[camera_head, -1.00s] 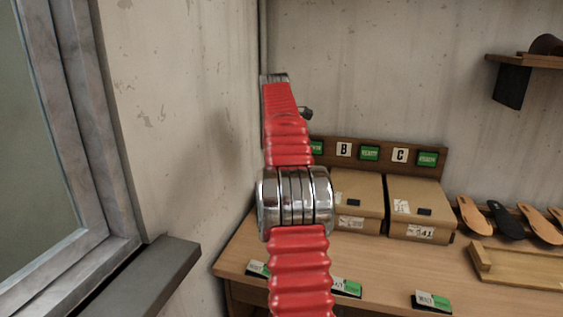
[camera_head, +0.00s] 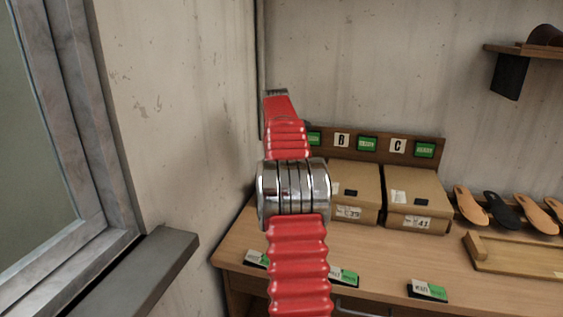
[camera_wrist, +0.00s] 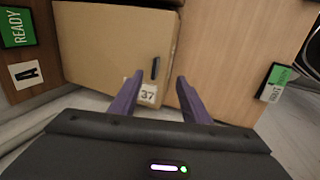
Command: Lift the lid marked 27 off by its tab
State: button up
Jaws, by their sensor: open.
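In the wrist view a tan cardboard box lid (camera_wrist: 105,45) fills the upper middle, beside a sign marked A. A small dark tab (camera_wrist: 155,68) stands out near its lower right edge. Below the tab is a white label (camera_wrist: 148,94) that looks like 37, not 27. My gripper (camera_wrist: 160,76) is open, its two purple fingers pointing at the lid on either side of the tab. The tab shows between the fingertips; I cannot tell whether they touch the lid. In the head view my red arm hides this box and my gripper.
Two more boxes, labelled 39 (camera_head: 354,187) and 41 (camera_head: 415,198), stand to the right on the wooden bench (camera_head: 375,263). Several insoles (camera_head: 505,214) and a wooden tray (camera_head: 515,268) lie further right. Green-and-white WAIT signs (camera_head: 428,290) line the front edge. A wall stands close on the left.

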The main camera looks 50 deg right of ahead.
jog(key=x, duration=0.6)
jog(key=shift+f, duration=0.25)
jog(key=shift+c, duration=0.6)
grip_shut()
jog(key=shift+r, duration=1.15)
jog(key=shift+d, duration=0.1)
jog(key=shift+w+y, duration=0.1)
jog(key=shift+y, duration=0.3)
jog(key=shift+g, duration=0.3)
